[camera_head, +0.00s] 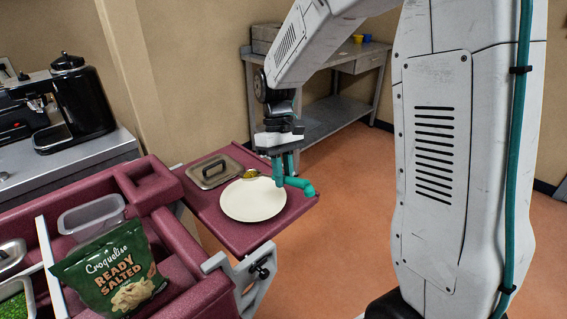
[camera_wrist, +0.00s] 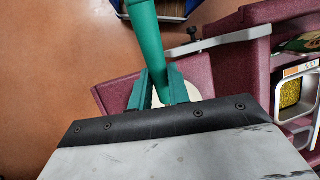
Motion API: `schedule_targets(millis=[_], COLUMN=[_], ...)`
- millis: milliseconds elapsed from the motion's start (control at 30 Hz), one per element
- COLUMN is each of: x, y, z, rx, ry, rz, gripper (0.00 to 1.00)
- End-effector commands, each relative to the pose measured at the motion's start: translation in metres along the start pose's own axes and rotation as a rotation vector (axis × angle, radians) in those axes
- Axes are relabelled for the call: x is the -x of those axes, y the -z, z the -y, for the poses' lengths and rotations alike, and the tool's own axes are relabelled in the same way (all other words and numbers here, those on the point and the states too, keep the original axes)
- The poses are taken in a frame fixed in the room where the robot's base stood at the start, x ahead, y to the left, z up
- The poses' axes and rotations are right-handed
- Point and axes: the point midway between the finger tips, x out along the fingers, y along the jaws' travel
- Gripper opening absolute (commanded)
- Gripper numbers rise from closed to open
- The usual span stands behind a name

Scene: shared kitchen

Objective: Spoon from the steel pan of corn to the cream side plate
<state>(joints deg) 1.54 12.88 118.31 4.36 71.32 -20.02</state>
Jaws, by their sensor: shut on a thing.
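My gripper (camera_head: 283,170) is shut on the teal handle of a spoon (camera_head: 304,187). In the wrist view the handle (camera_wrist: 148,38) runs up from between the teal fingers (camera_wrist: 162,92). In the head view a small yellow heap, seemingly corn in the spoon's bowl (camera_head: 251,173), shows over the far edge of the cream side plate (camera_head: 253,207). The plate lies on the maroon shelf, and its visible surface is bare. In the wrist view the fingers hide most of the plate (camera_wrist: 193,92).
A green crisp bag (camera_head: 110,272), a clear tub (camera_head: 92,215) and a pan of green peas (camera_head: 14,303) are in the maroon cart. A coffee machine stands at the left.

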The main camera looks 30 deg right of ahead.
Motion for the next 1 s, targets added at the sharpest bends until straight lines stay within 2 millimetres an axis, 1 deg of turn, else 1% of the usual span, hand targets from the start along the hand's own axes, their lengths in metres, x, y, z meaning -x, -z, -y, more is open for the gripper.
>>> schedule_targets(millis=[67, 133, 600, 900, 1000], x=[-0.008, -0.008, -0.019, -0.033, -0.036], y=[0.002, 0.002, 0.003, 0.002, 0.002], z=[-0.002, 0.003, 0.021, 0.024, 0.025], rx=[-0.001, 0.007, 0.012, 0.011, 0.008], ry=[0.001, -0.101, -0.772, -1.224, -1.336], rz=[0.002, 0.0, 0.004, 0.009, 0.007], gripper=[0.0, 0.0, 0.0, 0.0, 0.0])
